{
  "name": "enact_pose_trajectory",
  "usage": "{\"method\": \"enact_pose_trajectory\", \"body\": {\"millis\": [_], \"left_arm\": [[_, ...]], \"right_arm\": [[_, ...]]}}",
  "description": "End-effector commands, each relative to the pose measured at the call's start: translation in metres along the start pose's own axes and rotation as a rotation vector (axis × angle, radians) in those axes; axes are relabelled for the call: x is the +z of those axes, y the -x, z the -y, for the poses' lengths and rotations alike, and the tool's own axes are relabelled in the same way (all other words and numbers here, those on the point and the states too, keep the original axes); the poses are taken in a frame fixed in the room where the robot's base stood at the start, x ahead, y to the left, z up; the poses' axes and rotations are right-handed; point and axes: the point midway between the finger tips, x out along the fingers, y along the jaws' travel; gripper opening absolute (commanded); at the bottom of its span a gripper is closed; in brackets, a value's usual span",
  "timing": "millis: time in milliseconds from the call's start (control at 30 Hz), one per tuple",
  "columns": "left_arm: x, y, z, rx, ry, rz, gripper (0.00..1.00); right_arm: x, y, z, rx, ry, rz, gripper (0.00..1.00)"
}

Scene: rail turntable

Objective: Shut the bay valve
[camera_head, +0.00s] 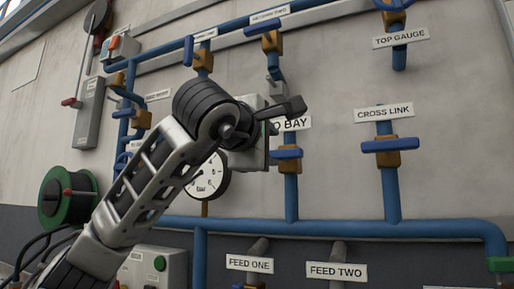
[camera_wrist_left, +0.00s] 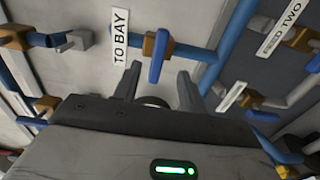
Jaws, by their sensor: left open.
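The bay valve has a blue lever handle (camera_head: 286,153) on a brass body (camera_head: 293,167), set in a vertical blue pipe. The handle lies level, across the pipe. Its label, TO BAY (camera_head: 291,124), is just above and partly hidden by my left gripper (camera_head: 290,107). In the left wrist view the valve handle (camera_wrist_left: 158,57) shows beyond and between the fingertips of my open left gripper (camera_wrist_left: 160,84), beside the TO BAY label (camera_wrist_left: 120,38). The fingers do not appear to touch the handle. My right gripper is not in view.
The cross link valve (camera_head: 390,152) is to the right, its handle also across its pipe. A pressure gauge (camera_head: 208,177) sits behind my left arm. Other valves (camera_head: 265,42) are above. A horizontal blue pipe (camera_head: 340,228) runs below.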

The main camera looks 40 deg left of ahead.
Motion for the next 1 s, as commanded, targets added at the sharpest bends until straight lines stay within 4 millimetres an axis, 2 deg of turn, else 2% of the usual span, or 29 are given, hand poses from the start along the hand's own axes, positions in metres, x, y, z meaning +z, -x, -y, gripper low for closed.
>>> {"method": "enact_pose_trajectory", "body": {"millis": [33, 100, 333, 1000], "left_arm": [[0.0, 0.013, 0.001, 0.005, 0.0, 0.001, 0.42], [0.0, 0.026, 0.001, 0.004, 0.0, 0.001, 0.42], [0.0, 0.054, 0.0, 0.0, -0.001, 0.001, 0.42], [0.0, 0.058, 0.0, -0.001, -0.001, 0.0, 0.42]], "right_arm": [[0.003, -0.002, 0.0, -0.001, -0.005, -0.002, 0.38], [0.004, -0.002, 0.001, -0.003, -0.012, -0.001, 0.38], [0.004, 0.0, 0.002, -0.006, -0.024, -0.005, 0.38], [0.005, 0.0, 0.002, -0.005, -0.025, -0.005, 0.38]]}}
